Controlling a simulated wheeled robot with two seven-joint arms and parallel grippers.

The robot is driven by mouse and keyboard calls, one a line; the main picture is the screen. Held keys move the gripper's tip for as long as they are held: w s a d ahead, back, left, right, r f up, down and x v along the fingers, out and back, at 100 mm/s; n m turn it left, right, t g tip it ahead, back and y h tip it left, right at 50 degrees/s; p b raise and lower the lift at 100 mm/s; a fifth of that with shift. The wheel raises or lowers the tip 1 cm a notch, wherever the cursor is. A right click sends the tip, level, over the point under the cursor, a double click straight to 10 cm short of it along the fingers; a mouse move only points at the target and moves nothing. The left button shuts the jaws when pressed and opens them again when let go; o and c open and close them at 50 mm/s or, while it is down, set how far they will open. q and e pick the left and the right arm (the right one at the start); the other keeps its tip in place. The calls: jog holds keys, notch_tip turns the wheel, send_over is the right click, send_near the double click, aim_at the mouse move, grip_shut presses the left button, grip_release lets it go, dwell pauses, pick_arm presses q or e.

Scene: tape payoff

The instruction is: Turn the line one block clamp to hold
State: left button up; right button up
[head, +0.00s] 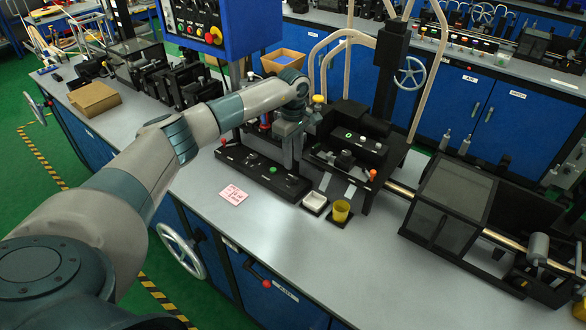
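My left arm reaches across the bench from the lower left. Its gripper (299,125) is over the black control strip, beside the black block unit (345,150). The fingertips are small and partly hidden, so I cannot tell whether they are open or touching anything. A yellow knob (319,99) shows just right of the wrist. The block unit carries a green lit mark, a grey round knob (345,158) and an orange knob (373,174). I cannot tell which part is the line one clamp or how it is turned. My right gripper is not in view.
The black strip (262,170) with buttons stands on the grey bench. A blue control box (215,25) rises behind my arm. The front bench middle is clear.

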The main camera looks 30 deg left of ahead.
aim_at(293, 176)
pick_arm(q)
notch_tip(293, 176, down, 7)
jog(key=shift+f+p, duration=0.1)
jog(key=shift+p, duration=1)
grip_shut()
